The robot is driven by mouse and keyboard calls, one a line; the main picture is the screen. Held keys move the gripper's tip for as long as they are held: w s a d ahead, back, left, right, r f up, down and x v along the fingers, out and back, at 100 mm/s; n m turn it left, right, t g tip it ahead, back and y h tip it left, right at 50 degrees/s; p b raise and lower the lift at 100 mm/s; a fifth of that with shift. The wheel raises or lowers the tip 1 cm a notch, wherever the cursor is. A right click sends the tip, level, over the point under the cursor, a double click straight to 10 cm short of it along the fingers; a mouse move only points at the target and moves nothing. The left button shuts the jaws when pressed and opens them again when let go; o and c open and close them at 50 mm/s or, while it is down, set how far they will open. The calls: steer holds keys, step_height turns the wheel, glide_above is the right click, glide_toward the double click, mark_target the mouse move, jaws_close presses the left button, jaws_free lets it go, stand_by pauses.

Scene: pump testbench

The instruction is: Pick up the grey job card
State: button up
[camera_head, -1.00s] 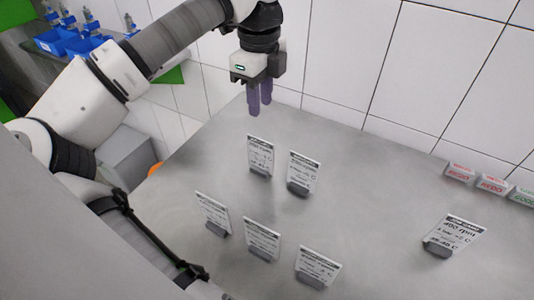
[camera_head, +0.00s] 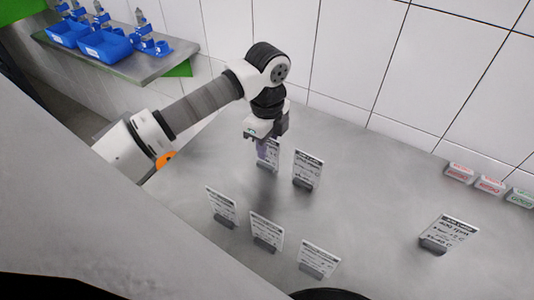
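Several white cards with dark header strips and grey feet stand upright on the bench. None is clearly greyer than the others. Three more cards stand in front: left (camera_head: 221,206), middle (camera_head: 266,231) and right (camera_head: 318,259).
The grey bench top (camera_head: 375,205) is clear between the card group and the lone card. Small labelled blocks (camera_head: 490,185) line the tiled wall at the right. Blue bins (camera_head: 105,45) sit on a separate shelf at upper left.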

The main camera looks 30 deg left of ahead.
jaws_close()
stand_by(0.5)
